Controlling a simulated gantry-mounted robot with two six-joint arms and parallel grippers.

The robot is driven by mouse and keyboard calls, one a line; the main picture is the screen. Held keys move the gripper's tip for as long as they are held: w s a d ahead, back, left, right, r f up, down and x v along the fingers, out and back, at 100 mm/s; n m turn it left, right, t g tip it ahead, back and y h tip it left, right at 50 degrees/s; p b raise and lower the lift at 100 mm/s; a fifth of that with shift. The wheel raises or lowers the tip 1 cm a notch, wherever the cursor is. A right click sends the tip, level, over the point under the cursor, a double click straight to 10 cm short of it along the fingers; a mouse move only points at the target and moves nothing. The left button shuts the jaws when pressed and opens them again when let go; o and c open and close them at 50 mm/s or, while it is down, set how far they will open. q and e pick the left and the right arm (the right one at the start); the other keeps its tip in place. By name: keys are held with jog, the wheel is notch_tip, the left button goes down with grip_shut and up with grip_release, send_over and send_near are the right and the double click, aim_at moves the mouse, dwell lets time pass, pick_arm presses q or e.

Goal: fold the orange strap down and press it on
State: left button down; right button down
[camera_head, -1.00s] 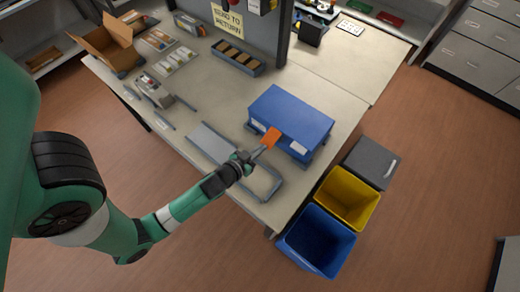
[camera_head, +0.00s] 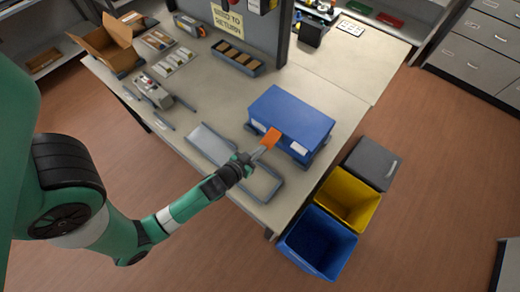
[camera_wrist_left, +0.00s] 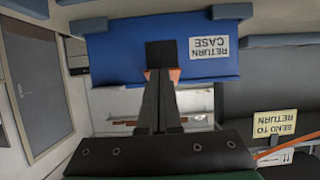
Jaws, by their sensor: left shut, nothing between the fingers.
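The blue case (camera_head: 290,112) sits closed on the bench near its right edge. The orange strap (camera_head: 271,137) shows as a small flap at its near side. My left gripper (camera_head: 265,148) is shut, with its tips at the strap. In the left wrist view the shut fingers (camera_wrist_left: 158,95) point at the face of the blue case (camera_wrist_left: 118,52). Orange edges of the strap (camera_wrist_left: 174,75) show around the fingertips, below a dark square (camera_wrist_left: 160,54). The fingers hide most of the strap, so I cannot tell how firmly they touch it. My right gripper is not in view.
A flat grey tray (camera_head: 206,141) lies left of the case, beside a tubular frame under my wrist. A yellow bin (camera_head: 349,195), a blue bin (camera_head: 318,240) and a grey bin (camera_head: 372,163) stand on the floor by the bench. An open cardboard box (camera_head: 105,45) is far left.

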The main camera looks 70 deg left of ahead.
pick_arm(q)
jog(key=shift+f, duration=0.3)
jog(key=shift+w+a+f+b, duration=0.1)
jog(key=shift+w+f+b, duration=0.1)
jog(key=shift+f+b, duration=0.5)
jog(key=shift+w+a+f+b, duration=0.1)
jog(key=shift+w+f+b, duration=0.05)
jog(key=shift+f+b, duration=0.5)
jog(key=shift+w+a+f+b, duration=0.25)
jog(key=shift+w+f+b, duration=0.15)
jog(key=shift+f+b, duration=0.3)
jog(key=shift+w+a+f+b, duration=0.2)
jog(key=shift+w+f+b, duration=0.1)
jog(key=shift+f+b, duration=0.05)
